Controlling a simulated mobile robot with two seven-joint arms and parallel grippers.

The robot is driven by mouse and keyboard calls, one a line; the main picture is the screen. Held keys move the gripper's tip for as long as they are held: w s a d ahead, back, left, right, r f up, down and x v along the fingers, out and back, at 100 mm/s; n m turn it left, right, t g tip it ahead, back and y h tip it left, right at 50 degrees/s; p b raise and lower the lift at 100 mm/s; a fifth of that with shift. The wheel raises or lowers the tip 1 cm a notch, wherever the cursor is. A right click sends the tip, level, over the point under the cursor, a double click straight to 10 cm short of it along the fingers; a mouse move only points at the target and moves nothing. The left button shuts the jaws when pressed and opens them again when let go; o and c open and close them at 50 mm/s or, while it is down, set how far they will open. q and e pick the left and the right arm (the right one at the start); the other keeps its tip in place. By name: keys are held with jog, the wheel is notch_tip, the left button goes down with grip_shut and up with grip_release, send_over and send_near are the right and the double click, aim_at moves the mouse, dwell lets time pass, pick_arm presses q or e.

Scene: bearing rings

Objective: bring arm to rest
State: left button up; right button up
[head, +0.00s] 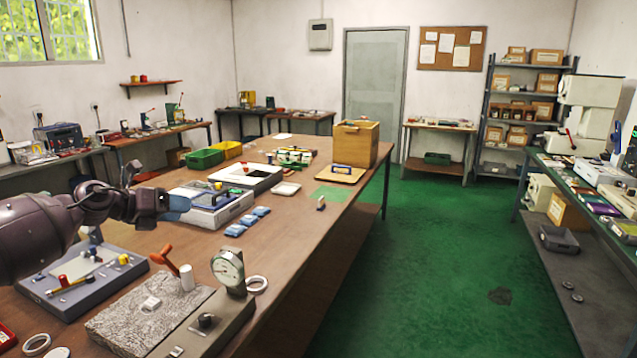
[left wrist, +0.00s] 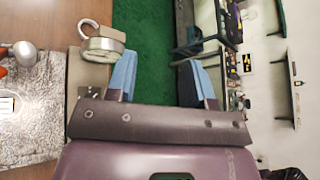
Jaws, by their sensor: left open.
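My left arm comes in from the left in the head view, over the brown workbench (head: 290,228). Its gripper (head: 180,204) has blue fingers and is beside the white-and-grey box-like fixture (head: 222,212); I cannot tell its exact height. In the left wrist view the two blue fingers (left wrist: 158,80) stand wide apart with nothing between them, and the green floor shows behind. A dial gauge (head: 228,268) on a grey stand is on the bench; it also shows in the left wrist view (left wrist: 103,44). A metal ring (head: 257,284) lies beside it. My right gripper is not in view.
A granite plate (head: 140,318), a blue-grey fixture (head: 85,285) and another ring (head: 36,345) are on the near bench. Blue packets (head: 248,219), a green bin (head: 202,159) and a wooden box (head: 356,144) stand farther along. The green floor (head: 440,260) to the right is mostly clear.

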pick_arm(q)
jog(key=s+d+f+n+t+h, duration=0.1)
jog(key=s+d+f+n+t, duration=0.15)
jog(key=d+n, duration=0.3)
jog(key=s+d+f+n+t+h, duration=0.1)
jog(key=s+d+f+n+t, duration=0.15)
jog(key=d+n, duration=0.35)
jog(key=s+a+f+n+t+y, duration=0.1)
jog(key=s+a+f+n+y, duration=0.2)
jog(key=s+f+n+y, duration=1.05)
jog(key=s+a+f+n+g, duration=0.2)
jog(key=s+f+n, duration=0.4)
jog(key=s+f, duration=0.4)
jog(key=s+a+f+n+g+h, duration=0.1)
jog(key=s+f+n, duration=0.4)
jog(key=s+f, duration=0.6)
jog(key=s+a+g, duration=0.1)
jog(key=s, duration=0.2)
jog(key=shift+s+a+n, duration=0.25)
jog(key=shift+s+n, duration=0.15)
